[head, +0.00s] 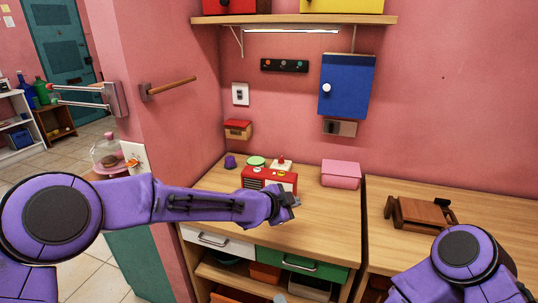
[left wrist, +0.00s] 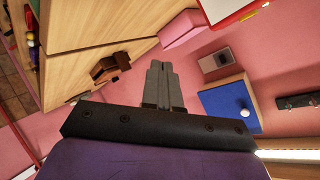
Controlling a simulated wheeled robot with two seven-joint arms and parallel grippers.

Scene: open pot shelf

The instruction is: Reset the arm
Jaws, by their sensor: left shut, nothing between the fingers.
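My left arm reaches in from the left in the head view, and its gripper (head: 290,200) is over the wooden counter, in front of the red toaster-like box (head: 270,180). In the left wrist view the two grey fingers of the left gripper (left wrist: 162,82) lie together, shut, with nothing between them. My right arm shows only as a purple joint and link at the lower right of the head view. Its gripper is out of the picture.
A pink box (head: 341,174) sits on the counter (head: 335,220). A brown wooden object (head: 420,213) lies on the right counter. A blue cabinet (head: 346,87) hangs on the wall, and a shelf (head: 300,19) is above. A wooden bar (head: 170,87) sticks out of the left wall.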

